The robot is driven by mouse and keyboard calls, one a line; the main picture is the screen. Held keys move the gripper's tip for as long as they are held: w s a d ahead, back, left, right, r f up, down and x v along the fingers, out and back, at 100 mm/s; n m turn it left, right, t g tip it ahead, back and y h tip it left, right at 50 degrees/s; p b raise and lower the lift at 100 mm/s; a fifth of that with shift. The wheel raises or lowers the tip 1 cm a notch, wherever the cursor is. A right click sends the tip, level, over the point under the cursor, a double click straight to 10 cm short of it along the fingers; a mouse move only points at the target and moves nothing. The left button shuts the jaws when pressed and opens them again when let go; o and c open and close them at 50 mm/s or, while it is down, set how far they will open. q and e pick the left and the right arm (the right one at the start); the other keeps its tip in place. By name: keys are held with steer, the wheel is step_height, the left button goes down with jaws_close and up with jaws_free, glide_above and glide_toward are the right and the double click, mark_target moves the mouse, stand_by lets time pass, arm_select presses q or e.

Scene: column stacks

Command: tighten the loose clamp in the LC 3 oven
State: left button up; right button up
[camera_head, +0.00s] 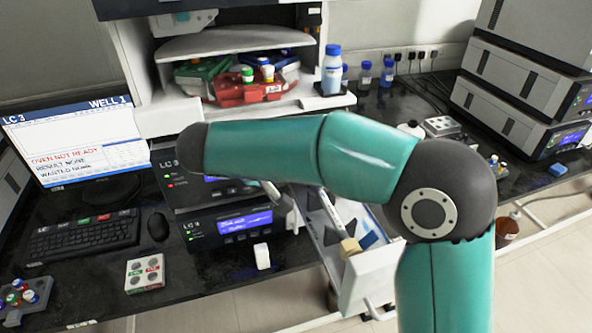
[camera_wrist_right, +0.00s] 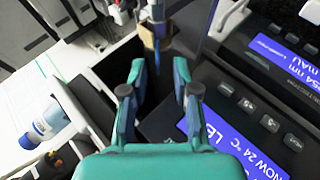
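My right arm crosses the head view from the lower right, and its gripper is mostly hidden behind the arm there. In the right wrist view my right gripper (camera_wrist_right: 161,76) is open, its two fingers apart with nothing between them. Beyond the fingertips are a tan block (camera_wrist_right: 147,36) and a thin blue part (camera_wrist_right: 157,52) beside a dark open compartment. Its display (camera_wrist_right: 240,140) reads NOW 24 °C. The LC 3 stack (camera_head: 205,205) stands left of centre in the head view. I cannot make out which part is the loose clamp. My left gripper is not in view.
The monitor (camera_head: 75,140) reads LC 3, WELL 1, OVEN NOT READY. A pale open door or drawer (camera_head: 368,280) juts out at the bench front, with a tan block (camera_head: 350,247).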

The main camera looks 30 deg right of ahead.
steer(key=v, duration=0.9)
steer(key=shift+a+r, duration=0.1)
steer(key=shift+a, duration=0.05)
